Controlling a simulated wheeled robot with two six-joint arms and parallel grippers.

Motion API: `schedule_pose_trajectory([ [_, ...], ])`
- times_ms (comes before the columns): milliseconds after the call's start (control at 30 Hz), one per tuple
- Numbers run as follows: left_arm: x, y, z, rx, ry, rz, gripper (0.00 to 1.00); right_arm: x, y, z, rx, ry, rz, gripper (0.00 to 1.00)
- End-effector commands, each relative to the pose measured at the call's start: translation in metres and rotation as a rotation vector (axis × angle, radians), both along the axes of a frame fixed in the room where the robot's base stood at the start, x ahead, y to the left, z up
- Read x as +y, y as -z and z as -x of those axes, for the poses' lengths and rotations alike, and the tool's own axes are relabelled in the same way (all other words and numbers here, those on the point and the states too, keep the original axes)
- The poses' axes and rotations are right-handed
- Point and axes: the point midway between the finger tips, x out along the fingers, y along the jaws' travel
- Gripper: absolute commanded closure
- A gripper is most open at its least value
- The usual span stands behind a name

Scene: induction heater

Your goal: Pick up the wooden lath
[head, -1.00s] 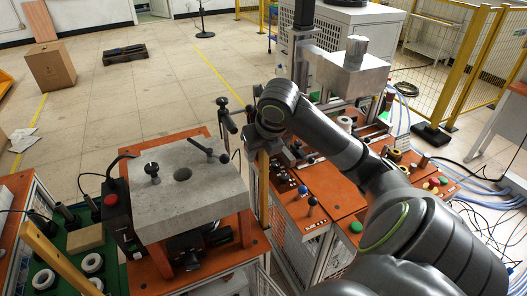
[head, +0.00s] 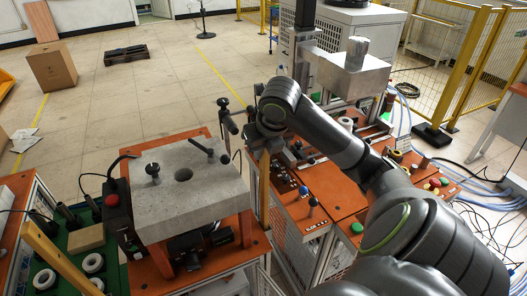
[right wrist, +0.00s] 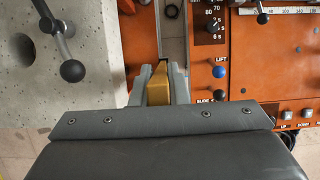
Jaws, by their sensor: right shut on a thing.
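The wooden lath (head: 264,184) is a narrow yellow-brown strip. It stands upright between the concrete-topped station and the orange control panel. My right gripper (head: 262,143) is at its upper end, pointing down. In the right wrist view, the gripper's two grey fingers (right wrist: 157,88) are shut on the lath (right wrist: 158,93), one on each side. The lath's lower end is hard to make out between the two stations. My left gripper does not show.
The concrete block (head: 190,190) with black handles stands close left of the lath. The orange control panel (head: 295,200) with knobs is close right. Another wooden bar (head: 62,258) slants across the green tray at lower left. Open floor (head: 150,95) lies beyond.

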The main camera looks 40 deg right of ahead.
Motion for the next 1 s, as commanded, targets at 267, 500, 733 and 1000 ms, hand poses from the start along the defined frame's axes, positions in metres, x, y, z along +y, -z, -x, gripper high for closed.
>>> schedule_pose_trajectory([
  [267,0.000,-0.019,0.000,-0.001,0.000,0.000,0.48,0.000,-0.038,0.000,-0.002,0.000,0.001,1.00],
  [500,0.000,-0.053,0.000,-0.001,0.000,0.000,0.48,0.000,-0.071,0.000,-0.002,0.000,0.001,1.00],
  [733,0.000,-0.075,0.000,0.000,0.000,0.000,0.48,0.000,-0.093,0.000,-0.002,0.000,0.001,1.00],
  [1000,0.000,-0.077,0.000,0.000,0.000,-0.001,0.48,0.000,-0.095,0.000,-0.002,0.000,0.001,1.00],
])
